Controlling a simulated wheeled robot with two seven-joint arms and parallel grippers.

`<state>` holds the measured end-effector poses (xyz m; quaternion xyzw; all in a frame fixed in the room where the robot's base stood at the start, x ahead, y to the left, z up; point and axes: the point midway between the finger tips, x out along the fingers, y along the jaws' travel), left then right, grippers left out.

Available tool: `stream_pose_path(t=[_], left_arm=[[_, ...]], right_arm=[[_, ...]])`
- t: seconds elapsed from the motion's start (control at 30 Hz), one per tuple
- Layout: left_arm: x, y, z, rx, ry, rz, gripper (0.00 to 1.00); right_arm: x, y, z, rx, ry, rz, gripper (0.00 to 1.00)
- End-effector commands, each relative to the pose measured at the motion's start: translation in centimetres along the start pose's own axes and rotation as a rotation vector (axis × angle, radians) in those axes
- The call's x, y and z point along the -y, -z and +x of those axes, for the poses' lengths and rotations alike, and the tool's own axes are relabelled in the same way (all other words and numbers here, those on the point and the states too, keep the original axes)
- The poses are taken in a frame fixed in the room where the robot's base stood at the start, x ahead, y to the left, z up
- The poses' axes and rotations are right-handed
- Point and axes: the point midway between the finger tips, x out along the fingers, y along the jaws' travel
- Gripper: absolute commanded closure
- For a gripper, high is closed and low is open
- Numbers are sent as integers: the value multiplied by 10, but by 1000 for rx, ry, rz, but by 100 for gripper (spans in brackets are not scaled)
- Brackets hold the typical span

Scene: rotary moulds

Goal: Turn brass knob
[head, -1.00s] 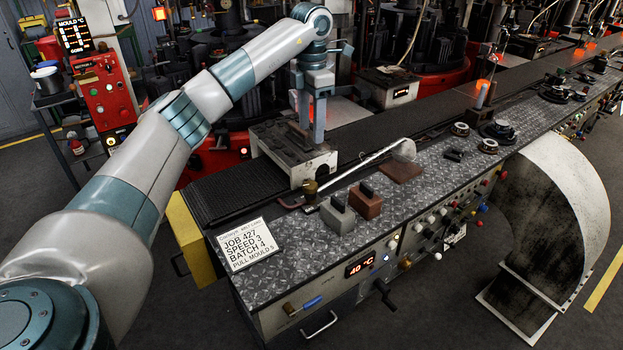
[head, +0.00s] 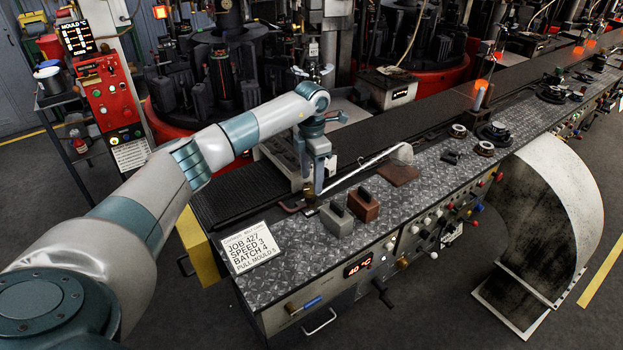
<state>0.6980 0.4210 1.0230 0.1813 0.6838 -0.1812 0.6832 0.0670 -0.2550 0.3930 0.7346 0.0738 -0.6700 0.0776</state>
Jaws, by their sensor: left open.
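The jaws are open. The fingers hide part of the piece, and I cannot tell whether they touch it. Another small brass-coloured knob (head: 402,263) is on the front panel, right of the 40 °C display. A brass fitting (head: 290,308) sits beside a blue lever lower left. My right gripper is not in view.
A job card (head: 249,246) lies on the left deck corner. Deck space in front is bare.

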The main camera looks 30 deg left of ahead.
Motion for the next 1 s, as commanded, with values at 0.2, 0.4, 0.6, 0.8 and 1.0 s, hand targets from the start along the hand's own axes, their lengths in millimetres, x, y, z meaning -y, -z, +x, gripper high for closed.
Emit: stream_pose_path(t=[0.2,0.4,0.6,0.8,1.0], left_arm=[[0,0,22,-1,1,-1,49],[0,0,28,1,0,0,49],[0,0,28,1,0,0,49],[0,0,28,1,0,0,91],[0,0,28,0,0,-5,90]], right_arm=[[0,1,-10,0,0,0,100],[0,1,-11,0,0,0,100],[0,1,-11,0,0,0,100],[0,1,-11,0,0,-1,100],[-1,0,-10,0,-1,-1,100]])
